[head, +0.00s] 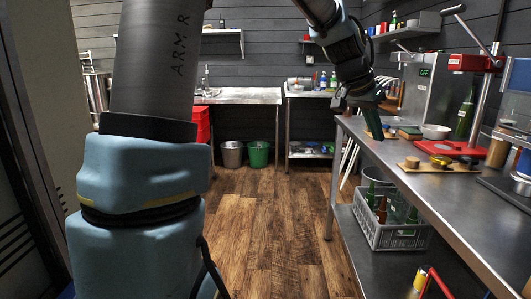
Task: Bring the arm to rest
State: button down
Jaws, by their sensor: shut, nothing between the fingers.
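My arm rises large and close at the left of the head view, and its far part reaches in from the top. My gripper (373,124) hangs over the left edge of the steel workbench (468,226), with its greenish fingers pointing down. The fingers look shut, with nothing seen held between them. Whether the fingertips touch anything on the bench is hard to tell from this angle.
On the bench stand a white bowl (435,132), a red press (453,148) and a green bottle (466,116). A grey crate (390,237) with bottles sits on the lower shelf. A green bucket (258,154) stands at the back. The wooden floor (265,225) ahead is clear.

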jog(key=s+a+f+n+y+p, duration=0.1)
jog(key=a+f+n+y+p, duration=0.15)
jog(key=a, duration=0.65)
jog(key=a+f+n+y+p, duration=0.1)
jog(key=a+f+n, duration=0.25)
jog(key=a, duration=0.55)
jog(key=s+a+f+n+y+p, duration=0.1)
jog(key=s+a, duration=0.3)
jog(key=a, duration=0.4)
jog(key=s+a+f+n+y+p, duration=0.1)
jog(key=s+a+f+n, duration=0.2)
jog(key=a, duration=0.5)
jog(key=s+n, duration=0.1)
jog(key=s, duration=0.1)
jog(key=shift+s+f+g, duration=0.3)
jog(key=shift+f, duration=0.1)
